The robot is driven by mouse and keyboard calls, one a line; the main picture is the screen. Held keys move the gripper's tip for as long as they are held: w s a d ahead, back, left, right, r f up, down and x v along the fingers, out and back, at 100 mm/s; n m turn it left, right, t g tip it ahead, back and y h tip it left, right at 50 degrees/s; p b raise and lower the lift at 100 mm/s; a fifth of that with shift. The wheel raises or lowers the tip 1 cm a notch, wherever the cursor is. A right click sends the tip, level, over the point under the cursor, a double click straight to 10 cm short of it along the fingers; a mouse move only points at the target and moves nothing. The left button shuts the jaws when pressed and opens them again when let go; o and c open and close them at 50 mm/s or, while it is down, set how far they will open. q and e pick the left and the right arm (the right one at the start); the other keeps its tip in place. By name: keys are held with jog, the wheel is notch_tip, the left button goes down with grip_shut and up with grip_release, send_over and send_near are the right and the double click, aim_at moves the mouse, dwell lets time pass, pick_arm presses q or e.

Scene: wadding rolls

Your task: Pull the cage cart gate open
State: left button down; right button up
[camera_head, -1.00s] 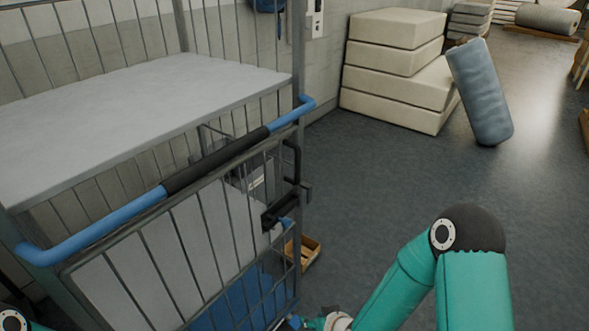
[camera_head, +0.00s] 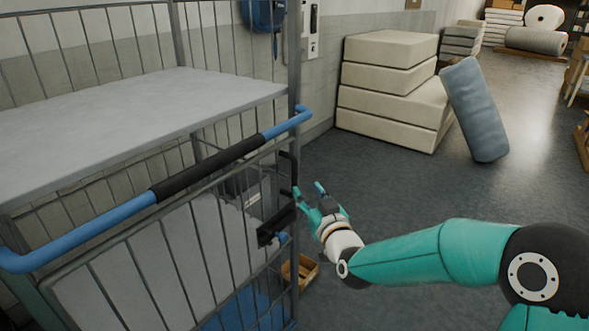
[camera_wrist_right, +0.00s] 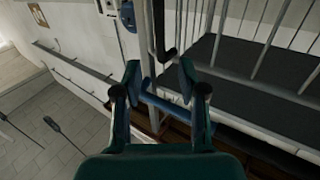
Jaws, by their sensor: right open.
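The cage cart gate (camera_head: 190,240) is a wire panel with grey upright bars on the near side of the cart, and it looks closed. Above it runs a blue bar with a black grip (camera_head: 207,165). A black upright handle (camera_head: 289,172) and a black latch block (camera_head: 274,226) sit near the right post. My right gripper (camera_head: 309,190) is open and empty, just right of the post beside the black handle. In the right wrist view, the open fingers (camera_wrist_right: 160,74) have cart bars and a dark handle (camera_wrist_right: 163,54) beyond them. My left gripper does not show.
A grey shelf (camera_head: 120,105) spans the cart. A small wooden crate (camera_head: 301,272) is on the floor by its right corner. Cream pads (camera_head: 390,95) and a tilted blue-grey roll (camera_head: 474,110) stand farther back.

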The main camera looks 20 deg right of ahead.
aim_at(295, 173)
jog(key=w, duration=0.3)
jog(key=w+p, duration=0.1)
jog(key=w, duration=0.3)
jog(key=w+p, duration=0.1)
jog(key=w, duration=0.2)
jog(key=shift+w+a, duration=0.2)
jog(key=shift+a, duration=0.15)
jog(key=shift+c, duration=0.3)
grip_shut()
